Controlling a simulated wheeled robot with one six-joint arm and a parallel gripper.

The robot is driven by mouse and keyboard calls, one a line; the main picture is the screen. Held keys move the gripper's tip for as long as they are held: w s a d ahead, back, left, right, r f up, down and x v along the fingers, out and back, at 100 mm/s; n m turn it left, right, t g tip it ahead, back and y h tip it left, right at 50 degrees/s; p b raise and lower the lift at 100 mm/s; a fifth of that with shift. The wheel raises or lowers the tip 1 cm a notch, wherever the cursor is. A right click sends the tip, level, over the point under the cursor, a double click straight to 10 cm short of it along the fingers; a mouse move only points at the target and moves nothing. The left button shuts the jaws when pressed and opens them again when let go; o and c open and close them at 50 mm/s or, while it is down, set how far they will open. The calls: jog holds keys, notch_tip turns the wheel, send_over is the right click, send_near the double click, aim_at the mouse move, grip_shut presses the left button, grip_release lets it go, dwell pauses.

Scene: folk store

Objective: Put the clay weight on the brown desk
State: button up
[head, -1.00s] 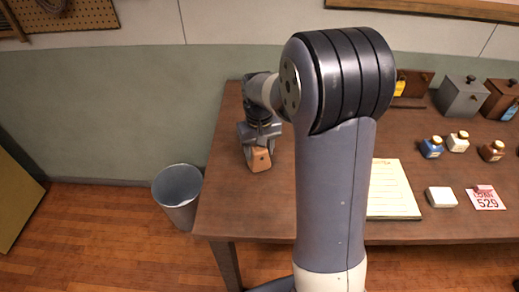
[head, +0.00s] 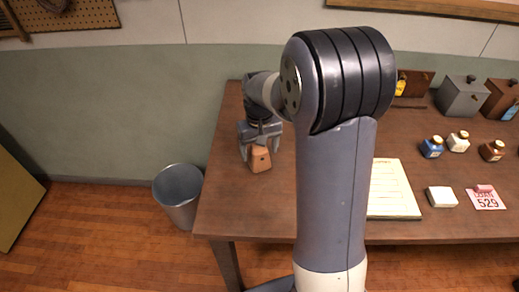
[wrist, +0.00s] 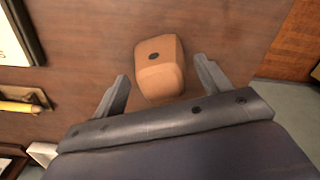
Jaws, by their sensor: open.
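The clay weight (head: 260,159) is an orange-brown block with a dark round spot on it. It rests on the left part of the brown desk (head: 228,200). In the wrist view the clay weight (wrist: 160,62) lies on the wooden top, just beyond the fingertips. My gripper (head: 258,150) is open above and behind it, with its fingers apart. In the wrist view my gripper (wrist: 160,85) has one finger to each side of the block's near end, with gaps between them and the block.
A grey bin (head: 178,195) stands on the floor left of the desk. A paper sheet (head: 392,190), a white block (head: 441,197), a tag (head: 485,198), several small bottles and a grey box (head: 461,97) are on the desk's right side. The desk's left part is otherwise clear.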

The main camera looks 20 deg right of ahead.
aim_at(260, 148)
notch_tip(260, 148, up, 12)
jog(key=shift+f, duration=0.2)
dwell(0.4)
